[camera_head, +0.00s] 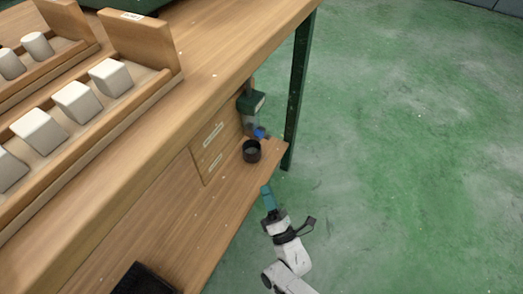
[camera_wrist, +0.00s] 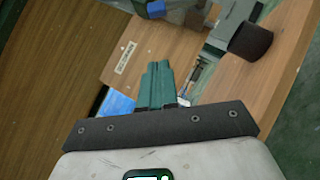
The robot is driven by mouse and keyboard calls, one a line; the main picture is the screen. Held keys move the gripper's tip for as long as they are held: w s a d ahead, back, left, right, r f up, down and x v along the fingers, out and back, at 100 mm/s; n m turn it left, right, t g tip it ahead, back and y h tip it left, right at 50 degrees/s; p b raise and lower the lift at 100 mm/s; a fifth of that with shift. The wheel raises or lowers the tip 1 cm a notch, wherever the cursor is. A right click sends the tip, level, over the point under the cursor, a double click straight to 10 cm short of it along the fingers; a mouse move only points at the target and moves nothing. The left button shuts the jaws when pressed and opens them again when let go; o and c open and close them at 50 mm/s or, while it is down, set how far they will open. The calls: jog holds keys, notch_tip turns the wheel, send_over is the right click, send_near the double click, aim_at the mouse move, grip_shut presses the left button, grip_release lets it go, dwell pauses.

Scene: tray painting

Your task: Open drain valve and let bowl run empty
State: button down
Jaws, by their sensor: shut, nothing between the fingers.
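A filter unit with a dark green top (camera_head: 251,102) is mounted at the end of the bench, beside the drawers. Its greyish clear bowl (camera_head: 250,122) hangs below the top; I cannot make out the level inside. A small blue drain valve (camera_head: 260,133) is at the bowl's lower end, and it also shows at the top of the wrist view (camera_wrist: 156,8). A dark cup (camera_head: 251,153) stands on the lower shelf near the unit; it is at the upper right in the wrist view (camera_wrist: 250,41). My gripper (camera_head: 266,188) has teal fingers, shut and empty, apart from the valve and cup.
The wooden lower shelf (camera_head: 222,205) runs under the drawers (camera_head: 209,150), with a green bench leg (camera_head: 297,90) at its far end. White blocks (camera_head: 77,101) sit in wooden racks on the bench top. The green floor on the right is clear.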

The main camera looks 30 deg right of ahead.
jog(key=b, duration=0.2)
send_near(262, 135)
jog(key=w+a, duration=0.4)
jog(key=w+d+r, duration=0.1)
jog(key=d+r, duration=0.1)
jog(key=shift+w+d+b, duration=0.25)
jog(key=shift+w+b, duration=0.05)
jog(key=shift+w, duration=0.05)
jog(key=shift+r+p, duration=0.1)
jog(key=shift+p, duration=0.25)
jog(key=shift+w+d+r+m+h+p, duration=0.15)
jog(key=shift+m+h+p, duration=0.2)
jog(key=shift+p, duration=0.2)
